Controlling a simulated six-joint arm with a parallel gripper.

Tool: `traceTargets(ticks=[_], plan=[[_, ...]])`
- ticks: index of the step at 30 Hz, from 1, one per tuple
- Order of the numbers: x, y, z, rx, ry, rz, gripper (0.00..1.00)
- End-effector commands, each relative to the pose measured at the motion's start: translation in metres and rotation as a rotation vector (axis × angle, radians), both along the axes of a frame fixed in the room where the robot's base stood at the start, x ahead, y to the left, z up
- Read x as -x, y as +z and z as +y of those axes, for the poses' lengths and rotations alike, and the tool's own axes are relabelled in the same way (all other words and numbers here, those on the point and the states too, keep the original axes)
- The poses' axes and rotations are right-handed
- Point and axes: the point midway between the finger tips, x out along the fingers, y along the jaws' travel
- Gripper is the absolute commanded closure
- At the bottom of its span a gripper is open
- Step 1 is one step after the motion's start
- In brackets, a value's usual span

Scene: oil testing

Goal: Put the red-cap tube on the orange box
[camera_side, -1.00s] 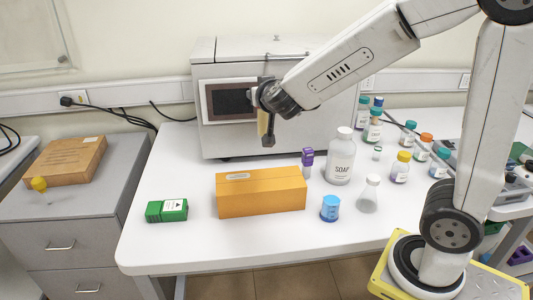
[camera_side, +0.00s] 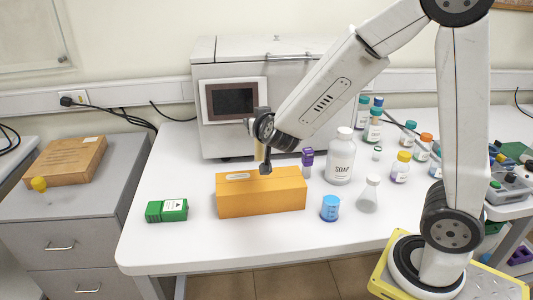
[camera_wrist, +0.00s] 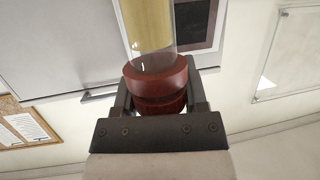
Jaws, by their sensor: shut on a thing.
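My gripper (camera_side: 263,140) is shut on the red-cap tube (camera_side: 259,151). In the wrist view the red cap (camera_wrist: 157,84) sits between my gripper's fingers (camera_wrist: 158,105), and the clear tube with yellow contents extends beyond it. In the side view the cap is hidden by my gripper, and the yellowish tube shows behind a dark finger. The orange box (camera_side: 262,195) lies on the white table. My gripper and the tube are over its back part, with a finger close to its top. I cannot tell whether the tube touches the box.
A grey machine (camera_side: 227,140) with a dark screen stands behind. A green box (camera_side: 167,211) lies left, with clear table between.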

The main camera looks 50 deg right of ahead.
Motion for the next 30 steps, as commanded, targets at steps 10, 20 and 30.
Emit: traceTargets(ticks=[10, 20, 30], plan=[[0.000, -0.025, 0.000, 0.001, 0.000, -0.001, 1.00], [0.001, -0.037, 0.000, 0.000, 0.001, 0.004, 1.00], [0.000, -0.060, 0.000, -0.001, 0.000, 0.001, 1.00]])
